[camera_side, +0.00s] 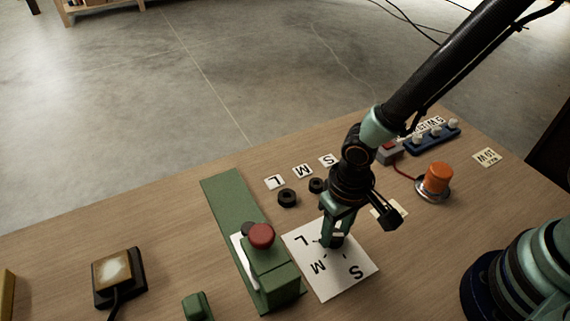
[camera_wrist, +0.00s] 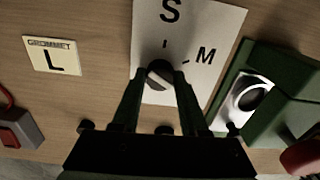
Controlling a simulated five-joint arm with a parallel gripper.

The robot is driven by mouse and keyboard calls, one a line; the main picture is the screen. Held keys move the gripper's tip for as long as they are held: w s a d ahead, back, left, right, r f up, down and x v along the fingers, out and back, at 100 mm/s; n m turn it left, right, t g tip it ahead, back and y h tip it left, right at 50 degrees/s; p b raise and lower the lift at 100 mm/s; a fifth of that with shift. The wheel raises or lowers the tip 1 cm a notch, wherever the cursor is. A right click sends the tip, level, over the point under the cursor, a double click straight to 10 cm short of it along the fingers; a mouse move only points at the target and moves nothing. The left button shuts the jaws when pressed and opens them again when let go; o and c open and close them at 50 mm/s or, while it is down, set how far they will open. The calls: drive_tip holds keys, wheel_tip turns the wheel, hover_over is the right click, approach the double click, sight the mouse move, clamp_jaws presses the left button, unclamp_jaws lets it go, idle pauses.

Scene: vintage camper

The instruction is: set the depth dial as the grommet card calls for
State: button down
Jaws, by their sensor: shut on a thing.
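The depth dial (camera_wrist: 158,77) is a dark round knob with a white bar, on a white plate (camera_wrist: 145,27) lettered S, M and L. My gripper (camera_side: 335,238) points down at the plate and is shut on the knob, one finger on each side. In the wrist view the bar slants from upper left to lower right; which end is the pointer I cannot tell. S is above the knob and M to its upper right; L is hidden there but shows in the side view. The grommet card (camera_wrist: 52,57) reads "GROMMET L" and lies flat left of the plate.
A green press (camera_side: 273,272) with a red knob stands beside the plate. Black rings (camera_side: 287,197) lie by cards L, M and S. A lamp box (camera_side: 118,275) is at left.

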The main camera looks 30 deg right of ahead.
sight(338, 234)
drive_tip(key=shift+d, duration=0.15)
drive_tip(key=shift+c, duration=2.2)
unclamp_jaws()
drive_tip(key=shift+r, duration=0.1)
drive_tip(key=shift+r, duration=0.25)
wheel_tip(338, 234, up, 11)
drive_tip(key=shift+s+r, duration=0.15)
drive_tip(key=shift+r, duration=0.05)
drive_tip(key=w+d+r+t, duration=0.1)
drive_tip(key=d+r+t, duration=0.1)
drive_tip(key=d+r, duration=0.4)
drive_tip(key=w+d+r+t, duration=0.1)
drive_tip(key=d+r+t, duration=0.2)
drive_tip(key=d, duration=1)
wheel_tip(338, 234, up, 3)
drive_tip(key=shift+w+d+f+m, duration=0.1)
drive_tip(key=shift+w+d+m, duration=0.05)
drive_tip(key=shift+d+m, duration=0.25)
